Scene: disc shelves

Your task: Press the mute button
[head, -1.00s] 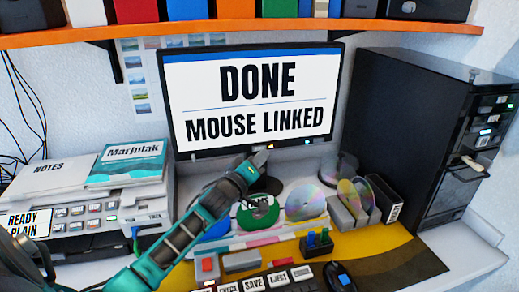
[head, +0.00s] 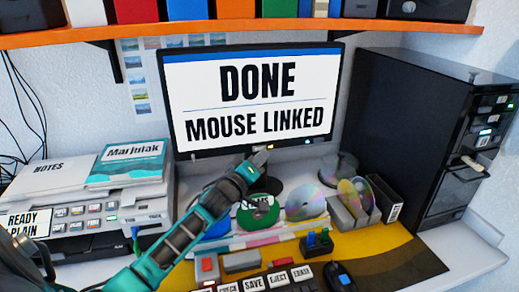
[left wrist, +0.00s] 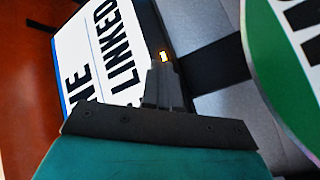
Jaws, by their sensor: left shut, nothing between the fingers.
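The monitor (head: 338,100) shows "DONE" and "MOUSE LINKED". Small lit marks sit along its lower bezel. One orange lit button (head: 270,147) is close to my left gripper (head: 262,157), and another pale one (head: 308,141) is farther right. No mute label is readable on them. In the left wrist view, the orange button (left wrist: 163,57) shows just beyond the fingertips of my left gripper (left wrist: 160,75). The gripper is shut and empty. I cannot tell whether it touches the bezel. My right gripper is not in view.
A green disc (head: 258,211) and other discs stand below the monitor. Labelled keys (head: 278,282), a red button (head: 207,264) and a mouse (head: 340,276) are at the front. A printer (head: 85,215) stands left, a black tower (head: 395,130) right. An orange shelf (head: 230,32) runs above.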

